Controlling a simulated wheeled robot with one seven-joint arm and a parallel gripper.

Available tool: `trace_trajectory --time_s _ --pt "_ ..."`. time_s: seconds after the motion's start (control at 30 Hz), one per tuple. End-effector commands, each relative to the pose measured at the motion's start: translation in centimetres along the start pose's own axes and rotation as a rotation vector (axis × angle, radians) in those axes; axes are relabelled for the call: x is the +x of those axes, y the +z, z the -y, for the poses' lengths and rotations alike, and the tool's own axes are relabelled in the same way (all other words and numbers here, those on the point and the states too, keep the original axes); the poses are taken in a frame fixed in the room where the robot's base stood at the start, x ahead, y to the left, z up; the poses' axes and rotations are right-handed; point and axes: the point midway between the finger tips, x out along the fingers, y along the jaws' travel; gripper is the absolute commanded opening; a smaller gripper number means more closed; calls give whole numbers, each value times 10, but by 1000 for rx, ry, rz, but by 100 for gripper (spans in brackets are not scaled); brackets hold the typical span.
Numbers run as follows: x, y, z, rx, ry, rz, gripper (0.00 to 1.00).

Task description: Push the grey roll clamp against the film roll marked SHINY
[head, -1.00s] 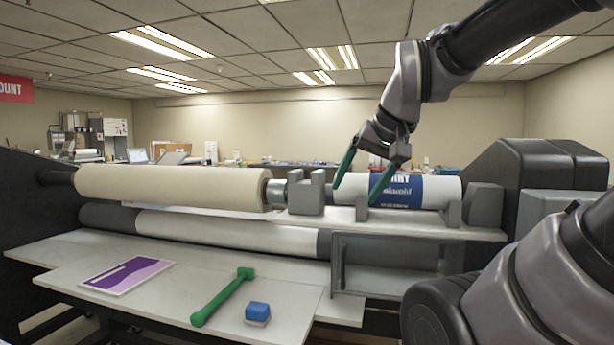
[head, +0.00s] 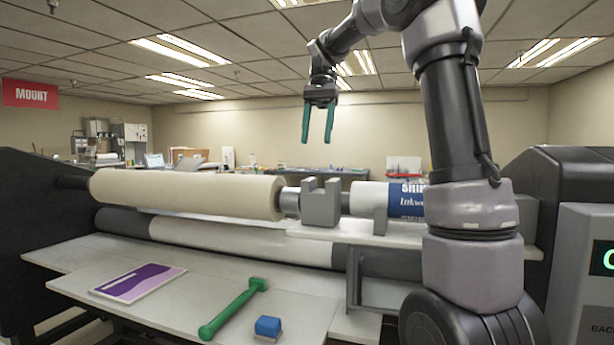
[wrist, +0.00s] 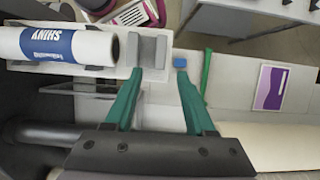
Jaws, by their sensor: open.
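The grey roll clamp (head: 320,205) is an upright block with a slot in its top, on the shelf between the cream roll and the SHINY roll. It also shows in the wrist view (wrist: 153,50). The white and blue film roll marked SHINY (head: 372,198) lies to its right, with a small gap between them; my arm hides its right part. In the wrist view the SHINY roll (wrist: 60,44) is left of the clamp. My gripper (head: 317,138) is open and empty, green fingers pointing down, well above the clamp. In the wrist view its left fingertip (wrist: 158,72) overlaps the clamp's edge.
A large cream roll (head: 190,192) fills the left of the machine. On the front table lie a purple and white print (head: 138,283), a green tool (head: 235,308) and a blue block (head: 267,326). A grey support (head: 380,220) stands before the SHINY roll. Air around my gripper is clear.

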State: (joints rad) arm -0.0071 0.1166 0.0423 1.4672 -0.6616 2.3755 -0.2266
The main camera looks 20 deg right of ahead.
Motion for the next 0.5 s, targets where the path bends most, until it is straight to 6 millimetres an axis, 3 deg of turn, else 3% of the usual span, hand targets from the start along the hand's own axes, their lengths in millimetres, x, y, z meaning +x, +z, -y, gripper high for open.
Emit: trace_trajectory --time_s 0.17,0.5 --pt "13 0 2 4 3 10 55" --pt "76 1 1 4 2 10 55"
